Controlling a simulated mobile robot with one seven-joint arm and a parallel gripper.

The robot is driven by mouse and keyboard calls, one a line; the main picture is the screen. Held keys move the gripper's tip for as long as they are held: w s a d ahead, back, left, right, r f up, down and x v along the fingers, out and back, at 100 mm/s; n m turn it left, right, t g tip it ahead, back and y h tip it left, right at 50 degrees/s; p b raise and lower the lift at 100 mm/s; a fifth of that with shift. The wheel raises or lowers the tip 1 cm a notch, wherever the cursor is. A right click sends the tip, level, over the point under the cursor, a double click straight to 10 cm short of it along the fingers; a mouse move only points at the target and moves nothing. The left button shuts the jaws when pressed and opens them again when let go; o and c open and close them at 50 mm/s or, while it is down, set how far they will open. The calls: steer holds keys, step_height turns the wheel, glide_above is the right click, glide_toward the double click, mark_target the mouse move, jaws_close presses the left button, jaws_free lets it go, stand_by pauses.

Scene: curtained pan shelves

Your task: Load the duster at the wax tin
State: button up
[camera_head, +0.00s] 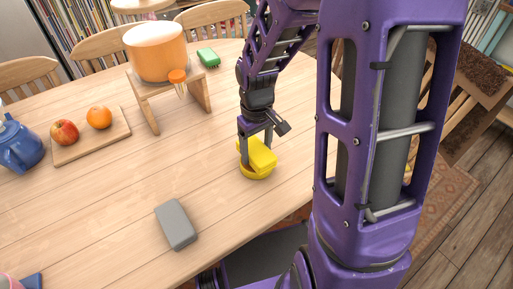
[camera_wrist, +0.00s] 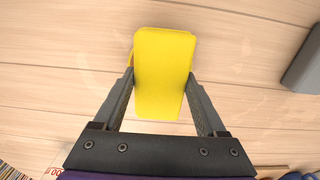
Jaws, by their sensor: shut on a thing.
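The duster, a yellow block (camera_head: 262,153), is held between the fingers of my gripper (camera_head: 256,143), which is shut on it. It sits tilted at the wax tin, a round yellow tin (camera_head: 256,175) on the table. The duster overlaps the top of the tin and hides most of its inside; I cannot tell whether it touches the wax. In the wrist view the duster (camera_wrist: 164,70) fills the space between the fingers (camera_wrist: 160,95), and only a sliver of yellow shows beyond its left edge.
A grey block (camera_head: 176,224) lies on the wooden table (camera_head: 110,200) in front. A small stand (camera_head: 150,95) bears an orange pot (camera_head: 157,50); a green block (camera_head: 208,58) lies behind. A board (camera_head: 92,140) with fruit and a blue teapot (camera_head: 18,145) are at left.

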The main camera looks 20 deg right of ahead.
mark_target(256, 149)
steer(key=shift+f, duration=0.6)
stand_by(1.4)
step_height(256, 149, up, 7)
steer(key=p, duration=0.5)
steer(key=shift+r+p, duration=0.1)
steer(key=shift+p, duration=0.3)
stand_by(0.5)
